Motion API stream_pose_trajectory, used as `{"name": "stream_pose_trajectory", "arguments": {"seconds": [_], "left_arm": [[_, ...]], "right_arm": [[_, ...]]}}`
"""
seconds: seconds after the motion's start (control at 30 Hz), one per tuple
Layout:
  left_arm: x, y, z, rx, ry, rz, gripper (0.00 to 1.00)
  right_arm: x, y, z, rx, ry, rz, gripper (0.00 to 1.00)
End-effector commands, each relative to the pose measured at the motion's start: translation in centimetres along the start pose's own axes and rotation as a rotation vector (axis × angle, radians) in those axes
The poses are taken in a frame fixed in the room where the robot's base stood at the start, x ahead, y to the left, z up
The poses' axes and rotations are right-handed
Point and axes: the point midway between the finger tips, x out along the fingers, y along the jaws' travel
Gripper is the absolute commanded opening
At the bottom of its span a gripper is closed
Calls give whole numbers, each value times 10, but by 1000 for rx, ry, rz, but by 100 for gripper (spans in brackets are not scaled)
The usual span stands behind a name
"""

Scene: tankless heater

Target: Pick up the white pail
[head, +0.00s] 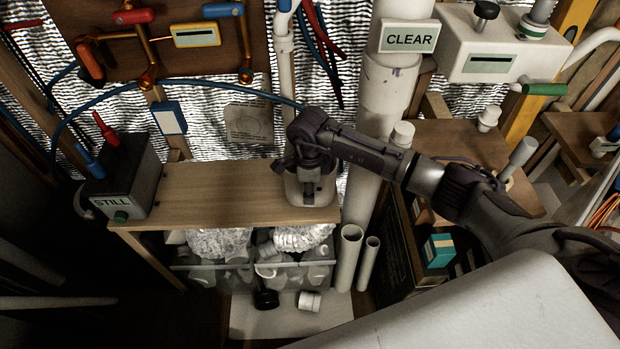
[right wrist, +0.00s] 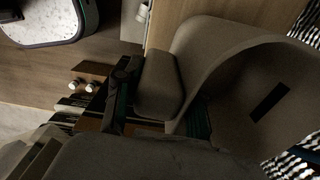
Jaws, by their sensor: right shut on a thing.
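The white pail (head: 322,196) stands at the right end of the wooden bench, looking grey in the dim light. My right gripper (head: 311,178) reaches down over it from the right and covers part of its rim and inside. In the right wrist view the pail (right wrist: 235,75) fills the right side, its open mouth showing. The fingers of the right gripper (right wrist: 160,110) are closed around a thick rounded grey piece at the pail's side. I cannot tell for sure whether that piece is a handle or part of the rim. My left gripper is not in view.
The wooden bench top (head: 220,192) is clear left of the pail. A grey box labelled STILL (head: 128,178) stands at its left end. A thick white pipe (head: 384,95) rises close behind the pail. A crate (head: 215,277) with white items sits below.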

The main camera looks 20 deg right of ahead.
Motion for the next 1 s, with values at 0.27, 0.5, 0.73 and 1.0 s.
{"name": "stream_pose_trajectory", "arguments": {"seconds": [0.27,0.5,0.73,1.0], "left_arm": [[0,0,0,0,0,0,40],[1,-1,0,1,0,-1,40],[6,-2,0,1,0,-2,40],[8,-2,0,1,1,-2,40]], "right_arm": [[-1,-1,0,0,-1,-2,0],[-18,-2,1,-1,-4,-5,0],[-65,-2,1,-1,-3,-7,0],[-98,-1,0,0,-1,-3,0]]}}
